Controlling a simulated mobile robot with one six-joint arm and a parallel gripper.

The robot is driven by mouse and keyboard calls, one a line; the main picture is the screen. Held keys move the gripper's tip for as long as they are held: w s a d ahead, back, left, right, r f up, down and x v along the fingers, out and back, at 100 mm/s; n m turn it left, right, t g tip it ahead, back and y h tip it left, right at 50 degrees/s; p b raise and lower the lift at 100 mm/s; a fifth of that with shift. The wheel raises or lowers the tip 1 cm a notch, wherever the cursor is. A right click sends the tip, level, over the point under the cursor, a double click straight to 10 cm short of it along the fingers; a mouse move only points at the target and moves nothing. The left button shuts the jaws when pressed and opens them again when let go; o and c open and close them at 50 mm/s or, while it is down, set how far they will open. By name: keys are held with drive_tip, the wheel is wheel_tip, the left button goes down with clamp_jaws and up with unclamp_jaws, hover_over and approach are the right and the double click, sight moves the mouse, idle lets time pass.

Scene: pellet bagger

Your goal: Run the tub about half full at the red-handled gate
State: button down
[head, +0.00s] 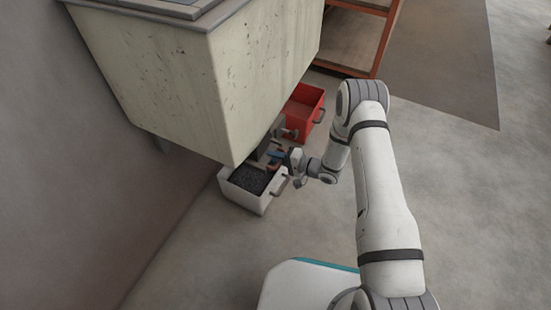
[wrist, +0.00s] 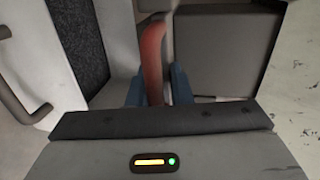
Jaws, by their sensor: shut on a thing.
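A white tub (head: 262,205) stands on the floor under the near end of the hopper. Dark pellets (head: 249,179) show inside it; their exact depth is hard to tell. The tub's wall and pellets also show at the left of the wrist view (wrist: 75,40). My gripper (wrist: 155,88) has its blue fingers on either side of a red handle (wrist: 152,50) and is shut on it. In the head view my gripper (head: 277,156) is low beside the hopper, just behind the tub. The gate itself is mostly hidden there.
The large pale hopper (head: 225,85) overhangs the tubs. A red tub (head: 310,118) stands farther back. A grey boxy housing (wrist: 225,50) is right of the handle. An orange-framed rack (head: 383,40) stands at the back. The floor at right is clear.

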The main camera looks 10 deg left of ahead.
drive_tip(key=c, duration=1.7)
unclamp_jaws()
drive_tip(key=shift+s+a+f, duration=0.1)
drive_tip(key=shift+a+f, duration=0.1)
drive_tip(key=shift+f, duration=0.1)
drive_tip(key=shift+o, duration=1.2)
drive_tip(key=shift+d, duration=0.1)
drive_tip(key=shift+d+r, duration=0.1)
drive_tip(key=p+v, duration=0.3)
drive_tip(key=v, duration=0.4)
drive_tip(key=shift+d, duration=0.35)
drive_tip(key=shift+r, duration=0.1)
